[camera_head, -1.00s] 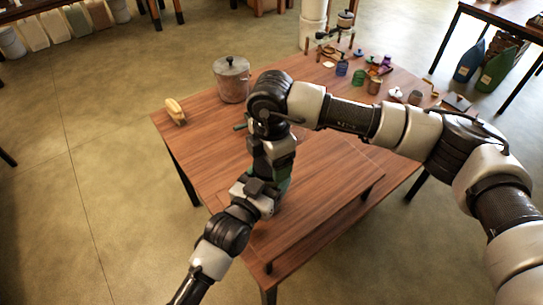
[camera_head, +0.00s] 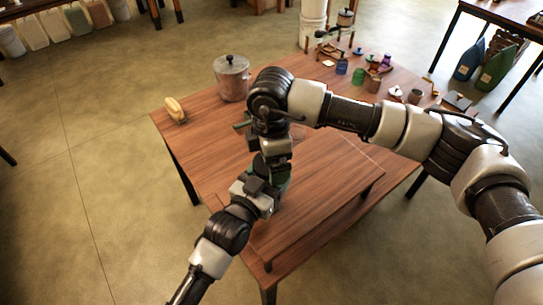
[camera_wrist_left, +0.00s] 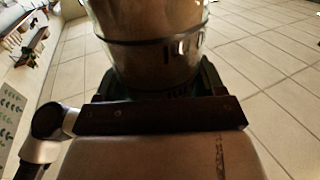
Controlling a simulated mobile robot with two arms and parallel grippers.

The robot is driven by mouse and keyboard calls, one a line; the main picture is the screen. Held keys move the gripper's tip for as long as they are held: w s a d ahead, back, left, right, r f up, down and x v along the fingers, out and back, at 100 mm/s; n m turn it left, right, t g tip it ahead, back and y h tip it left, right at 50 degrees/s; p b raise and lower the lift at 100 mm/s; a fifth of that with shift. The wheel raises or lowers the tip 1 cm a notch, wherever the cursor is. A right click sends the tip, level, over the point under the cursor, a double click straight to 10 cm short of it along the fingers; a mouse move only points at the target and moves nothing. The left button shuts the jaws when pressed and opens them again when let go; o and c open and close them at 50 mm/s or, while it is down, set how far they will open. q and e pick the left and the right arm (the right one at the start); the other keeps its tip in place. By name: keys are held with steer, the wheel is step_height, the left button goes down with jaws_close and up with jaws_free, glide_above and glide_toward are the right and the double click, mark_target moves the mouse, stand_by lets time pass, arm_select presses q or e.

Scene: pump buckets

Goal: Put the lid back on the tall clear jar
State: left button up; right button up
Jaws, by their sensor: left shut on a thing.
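A clear jar (camera_wrist_left: 155,55) with a dark band and dark markings fills the top middle of the left wrist view. My left gripper (camera_wrist_left: 157,86) is shut on it, with a finger on either side. In the head view my left gripper (camera_head: 274,190) is over the front half of the table, and the jar is mostly hidden behind my arms. My right arm comes in from the right and bends down just above the left one. The right gripper (camera_head: 268,148) is partly hidden, and its jaws cannot be made out. I cannot make out the jar's lid.
Several small jars and lids (camera_head: 374,85) crowd the back right. A raised board (camera_head: 325,190) covers the front.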

step_height(320, 180, up, 4)
steer(key=shift+r, duration=0.1)
steer(key=shift+c, duration=0.2)
